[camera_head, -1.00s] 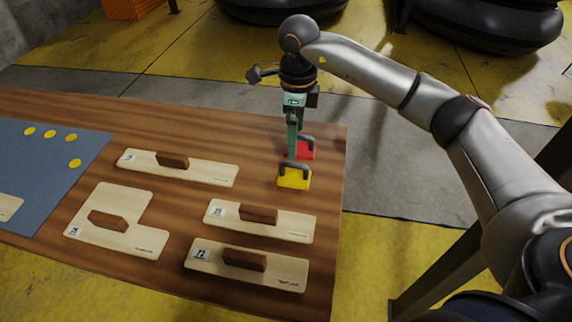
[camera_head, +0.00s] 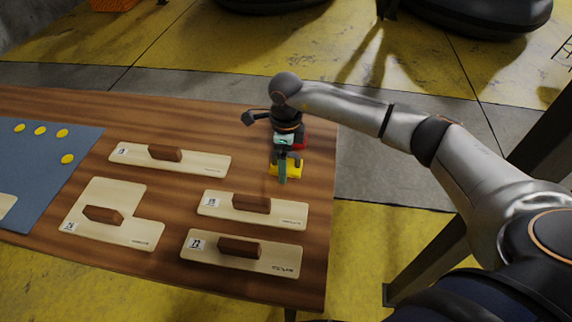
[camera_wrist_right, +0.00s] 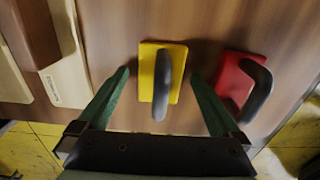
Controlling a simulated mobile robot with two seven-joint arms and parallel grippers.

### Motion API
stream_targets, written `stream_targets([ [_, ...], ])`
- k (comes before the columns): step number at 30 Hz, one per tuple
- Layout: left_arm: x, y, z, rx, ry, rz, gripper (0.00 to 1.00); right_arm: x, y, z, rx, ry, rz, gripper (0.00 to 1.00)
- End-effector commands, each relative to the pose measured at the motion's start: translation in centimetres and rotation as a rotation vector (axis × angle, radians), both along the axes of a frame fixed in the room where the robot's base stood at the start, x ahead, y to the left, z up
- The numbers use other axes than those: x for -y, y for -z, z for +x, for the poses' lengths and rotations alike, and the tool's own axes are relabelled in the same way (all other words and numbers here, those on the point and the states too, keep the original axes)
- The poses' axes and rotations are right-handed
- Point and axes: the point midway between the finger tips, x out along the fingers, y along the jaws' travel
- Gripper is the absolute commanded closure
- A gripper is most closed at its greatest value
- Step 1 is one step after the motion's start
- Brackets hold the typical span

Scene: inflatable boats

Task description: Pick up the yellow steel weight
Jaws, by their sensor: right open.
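The yellow steel weight (camera_head: 295,172) stands on the wooden table near its right end, largely covered by my right gripper in the head view. In the right wrist view the yellow weight (camera_wrist_right: 147,70) is a yellow block with a dark arched handle. My right gripper (camera_head: 284,180) is above it, pointing down. In the wrist view its two green fingers (camera_wrist_right: 158,78) are spread, one on each side of the yellow weight, with nothing between them held. My left gripper is not in view.
A red weight (camera_wrist_right: 238,84) with a dark handle stands close to the right of the yellow one in the wrist view. Several cream templates with brown handles, such as this one (camera_head: 283,213), lie on the table (camera_head: 150,113). A blue mat (camera_head: 60,165) with yellow discs lies left.

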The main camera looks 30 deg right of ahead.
Motion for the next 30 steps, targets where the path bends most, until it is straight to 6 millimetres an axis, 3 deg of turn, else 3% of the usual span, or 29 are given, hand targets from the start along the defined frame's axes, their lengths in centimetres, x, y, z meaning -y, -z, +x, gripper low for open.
stream_targets([
  [5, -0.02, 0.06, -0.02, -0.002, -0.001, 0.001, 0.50, 0.00, 0.01, 0.02, 0.001, 0.000, -0.001, 0.00],
  [30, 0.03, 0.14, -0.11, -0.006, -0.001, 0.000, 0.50, 0.04, -0.06, 0.03, 0.001, 0.001, -0.001, 0.93],
])
